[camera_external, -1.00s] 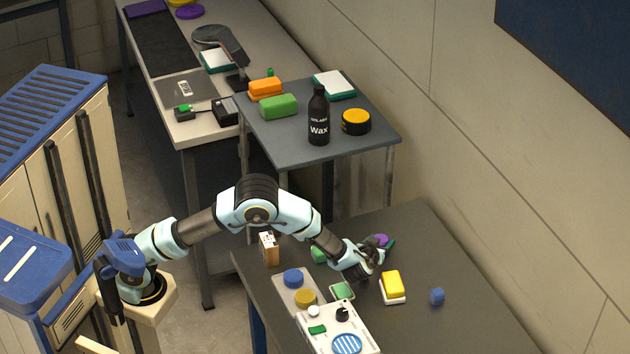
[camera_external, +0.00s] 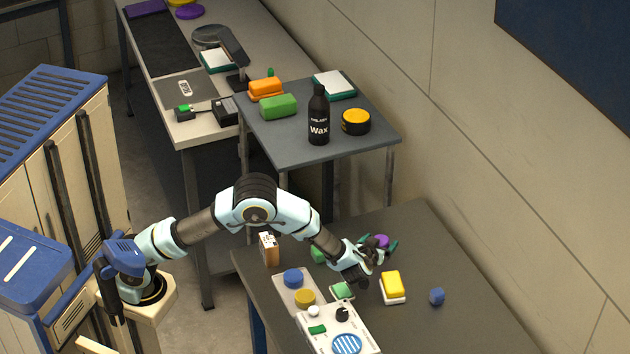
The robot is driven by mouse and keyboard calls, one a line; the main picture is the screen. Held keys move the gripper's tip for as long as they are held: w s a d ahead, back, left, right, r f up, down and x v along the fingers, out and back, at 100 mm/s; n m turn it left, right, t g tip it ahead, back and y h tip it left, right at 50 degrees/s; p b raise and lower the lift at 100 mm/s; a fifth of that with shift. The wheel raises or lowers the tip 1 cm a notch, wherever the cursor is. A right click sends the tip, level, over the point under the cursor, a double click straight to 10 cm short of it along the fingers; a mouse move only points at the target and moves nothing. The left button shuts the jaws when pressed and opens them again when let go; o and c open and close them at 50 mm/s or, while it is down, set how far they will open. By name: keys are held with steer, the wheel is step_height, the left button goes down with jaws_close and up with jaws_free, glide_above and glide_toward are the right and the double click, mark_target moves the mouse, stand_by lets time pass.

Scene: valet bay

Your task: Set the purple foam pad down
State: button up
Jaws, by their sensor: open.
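The purple foam pad (camera_external: 381,240) is a small round purple shape on the dark front table (camera_external: 425,235). It lies at the tips of my gripper (camera_external: 378,242), between the two spread dark fingers. My gripper is open, low over the table, and points away toward the wall. The gripper hides part of the pad's near side. The pad seems to rest on the tabletop, but its underside is not visible.
A tray (camera_external: 283,281) with blue and yellow discs and a white control box (camera_external: 362,322) are nearer. A small carton (camera_external: 268,249) stands left. The table's right side is mostly clear.

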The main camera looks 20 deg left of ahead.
steer(key=b+v, duration=0.1)
steer(key=v, duration=0.6)
stand_by(0.3)
